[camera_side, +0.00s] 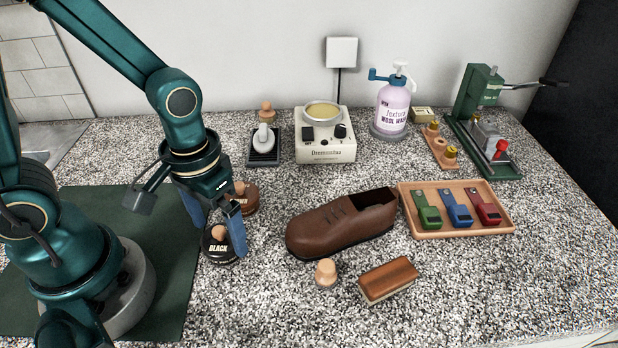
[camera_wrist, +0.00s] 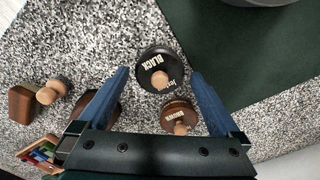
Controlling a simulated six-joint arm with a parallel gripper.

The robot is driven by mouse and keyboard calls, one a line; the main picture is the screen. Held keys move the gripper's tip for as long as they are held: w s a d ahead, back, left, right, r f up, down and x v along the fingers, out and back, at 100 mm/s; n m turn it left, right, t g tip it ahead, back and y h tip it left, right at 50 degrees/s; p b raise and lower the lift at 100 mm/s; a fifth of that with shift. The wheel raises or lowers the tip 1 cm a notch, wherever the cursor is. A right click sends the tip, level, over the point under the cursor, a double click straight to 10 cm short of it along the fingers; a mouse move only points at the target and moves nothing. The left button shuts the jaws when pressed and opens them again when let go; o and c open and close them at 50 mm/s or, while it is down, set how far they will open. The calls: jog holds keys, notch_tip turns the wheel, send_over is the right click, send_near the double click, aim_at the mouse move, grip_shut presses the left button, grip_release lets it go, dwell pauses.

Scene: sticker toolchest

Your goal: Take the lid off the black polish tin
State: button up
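The black polish tin (camera_side: 219,250) stands on the speckled counter, with its lid on and a pale wooden knob (camera_side: 219,231) on top. In the wrist view the black tin (camera_wrist: 148,56) shows between and slightly beyond my fingertips. My gripper (camera_side: 220,236) is open and points down over the tin, one blue finger on each side. The wrist view also shows my gripper (camera_wrist: 159,73) with its fingers wide apart and nothing held. The front finger partly hides the tin in the side view. A brown polish tin (camera_wrist: 182,112) with a similar knob stands close beside it.
A brown shoe (camera_side: 335,226) lies to the right, with a wooden-knobbed dauber (camera_side: 326,272) and a brush (camera_side: 388,282) in front. A tray (camera_side: 408,229) holds several coloured clip-like items. A wax warmer (camera_side: 325,153), a pump bottle (camera_side: 393,106) and a green press (camera_side: 467,125) stand behind.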

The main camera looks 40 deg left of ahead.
jog(key=c, duration=1)
jog(key=shift+c, duration=0.2)
